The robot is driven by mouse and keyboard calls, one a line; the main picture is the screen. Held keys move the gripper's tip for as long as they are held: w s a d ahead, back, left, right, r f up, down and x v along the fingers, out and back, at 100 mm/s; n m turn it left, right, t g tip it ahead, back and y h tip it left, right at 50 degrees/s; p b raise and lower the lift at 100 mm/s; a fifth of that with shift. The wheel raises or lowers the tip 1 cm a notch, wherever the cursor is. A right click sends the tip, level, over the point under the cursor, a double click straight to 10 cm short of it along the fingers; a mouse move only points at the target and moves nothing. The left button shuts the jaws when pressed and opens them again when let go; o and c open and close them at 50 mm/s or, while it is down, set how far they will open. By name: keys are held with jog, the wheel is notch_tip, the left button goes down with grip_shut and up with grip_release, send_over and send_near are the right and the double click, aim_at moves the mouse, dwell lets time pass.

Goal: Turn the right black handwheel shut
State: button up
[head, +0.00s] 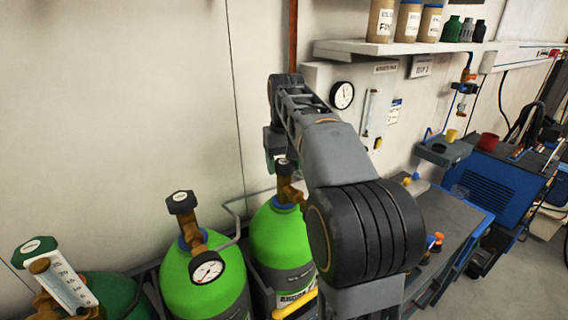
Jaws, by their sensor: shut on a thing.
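The right black handwheel (287,167) tops the brass valve of the right bright green cylinder (282,240). It is mostly hidden by my arm. My gripper (275,158) reaches down over it and is shut on it; the fingertips are small and partly hidden. Another black handwheel (181,202) with a pale top sits on the left bright green cylinder (205,280), apart from my gripper. I cannot tell how far either valve is turned.
A darker green cylinder (110,290) with a flowmeter (62,284) stands at the far left. A round gauge (207,268) juts from the left bright green cylinder. A wall shelf (350,48) holds several bottles. A workbench (450,217) and blue machine (495,180) stand at right.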

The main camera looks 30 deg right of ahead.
jog(key=shift+c, duration=0.8)
jog(key=shift+m, duration=0.4)
jog(key=m+p, duration=0.2)
jog(key=m, duration=0.1)
jog(key=shift+a+r+m, duration=0.1)
jog(key=shift+m, duration=0.3)
jog(key=m+p, duration=0.1)
jog(key=m, duration=0.2)
jog(key=shift+m, duration=0.3)
jog(key=m+p, duration=0.1)
jog(key=m, duration=0.2)
jog(key=shift+w+m, duration=0.1)
jog(key=shift+m, duration=0.3)
jog(key=m+p, duration=0.1)
jog(key=m, duration=0.5)
jog(key=shift+w+a, duration=0.1)
jog(key=shift+w, duration=0.05)
jog(key=m, duration=0.5)
jog(key=shift+w+m, duration=0.1)
jog(key=shift+m, duration=0.3)
